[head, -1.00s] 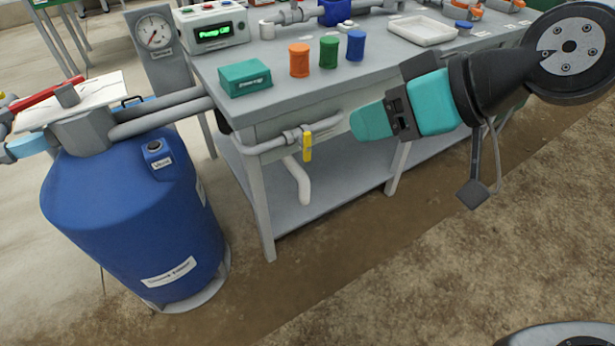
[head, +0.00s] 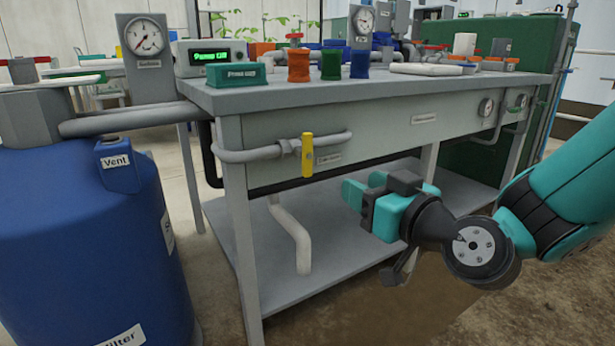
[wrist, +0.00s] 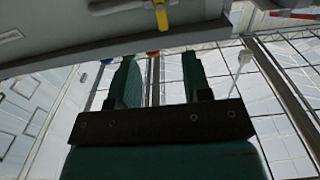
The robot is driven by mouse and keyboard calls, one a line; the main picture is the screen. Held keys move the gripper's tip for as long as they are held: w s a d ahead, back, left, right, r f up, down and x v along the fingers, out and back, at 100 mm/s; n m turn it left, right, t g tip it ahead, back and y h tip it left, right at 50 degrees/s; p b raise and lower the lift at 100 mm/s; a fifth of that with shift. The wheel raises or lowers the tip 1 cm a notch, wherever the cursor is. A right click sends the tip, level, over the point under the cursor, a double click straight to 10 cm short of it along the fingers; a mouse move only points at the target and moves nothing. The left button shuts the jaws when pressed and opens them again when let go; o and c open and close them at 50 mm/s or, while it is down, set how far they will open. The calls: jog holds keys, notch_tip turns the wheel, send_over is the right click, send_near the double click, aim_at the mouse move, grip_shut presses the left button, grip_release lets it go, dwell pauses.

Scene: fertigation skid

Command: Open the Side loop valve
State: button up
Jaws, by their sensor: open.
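A yellow lever handle (head: 308,155) stands upright, crosswise to a grey horizontal pipe (head: 255,153) on the bench's front panel. A small label beside it is too small to read; it appears to be the Side loop valve. The handle also shows at the top of the wrist view (wrist: 161,14), with its pipe. My gripper (head: 364,188) is open and empty, to the right of the handle and a little lower, apart from it. In the wrist view my gripper's two teal fingers (wrist: 160,62) stand apart, with the handle beyond them.
A blue tank (head: 80,240) with a Vent cap stands left of the bench (head: 240,215). A white bent pipe (head: 290,232) drops to the lower shelf below the handle. The panel's right end carries gauges and another pipe (head: 487,140). The space before the handle is free.

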jog(key=p, duration=0.4)
send_near(309, 156)
jog(key=x, duration=0.9)
jog(key=shift+w+a+p, duration=0.1)
jog(key=shift+a+p, duration=0.05)
jog(key=shift+p, duration=0.25)
jog(key=shift+x, duration=0.75)
grip_shut()
